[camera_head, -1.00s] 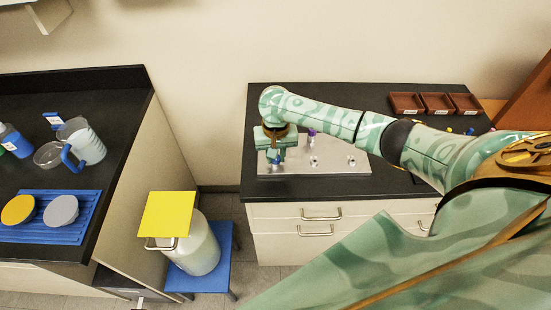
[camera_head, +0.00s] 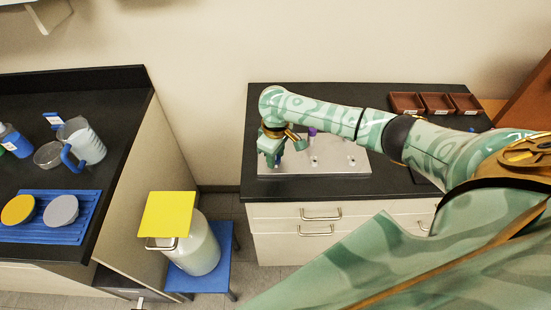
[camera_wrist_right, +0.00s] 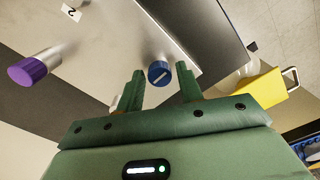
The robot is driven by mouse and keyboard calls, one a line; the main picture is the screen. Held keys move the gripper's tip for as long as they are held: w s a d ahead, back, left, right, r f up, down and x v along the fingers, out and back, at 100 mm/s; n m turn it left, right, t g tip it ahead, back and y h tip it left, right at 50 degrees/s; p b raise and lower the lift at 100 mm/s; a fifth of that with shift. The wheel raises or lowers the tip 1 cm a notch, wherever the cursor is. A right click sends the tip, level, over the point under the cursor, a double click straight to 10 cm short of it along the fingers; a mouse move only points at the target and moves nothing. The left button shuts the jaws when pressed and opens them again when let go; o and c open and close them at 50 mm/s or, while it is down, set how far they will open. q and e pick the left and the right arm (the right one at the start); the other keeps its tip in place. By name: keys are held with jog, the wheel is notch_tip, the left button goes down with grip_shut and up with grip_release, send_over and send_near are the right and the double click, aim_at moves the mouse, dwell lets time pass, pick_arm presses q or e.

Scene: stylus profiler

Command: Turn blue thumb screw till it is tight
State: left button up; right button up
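The blue thumb screw (camera_wrist_right: 158,72) has a slotted cap and stands on the grey metal plate (camera_wrist_right: 112,38). In the wrist view it lies between the two fingers of my right gripper (camera_wrist_right: 158,69), with a gap on each side. The fingers are apart and do not appear closed on it. In the head view my right gripper (camera_head: 271,158) is over the left end of the plate (camera_head: 340,164) and mostly hides the blue screw. A purple thumb screw (camera_wrist_right: 28,71) stands nearby on the same plate. My left gripper is out of view.
Brown trays (camera_head: 437,103) sit at the back right of the black worktop (camera_head: 300,97). A yellow square (camera_head: 167,214) and a white container (camera_head: 203,250) stand on a blue stool to the left, below the worktop. Another bench at far left holds a jug (camera_head: 88,145).

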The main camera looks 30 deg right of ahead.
jog(key=n, duration=1.3)
jog(key=shift+n, duration=0.3)
jog(key=n, duration=0.6)
jog(key=shift+n, duration=0.3)
jog(key=n, duration=0.4)
jog(key=shift+p, duration=0.35)
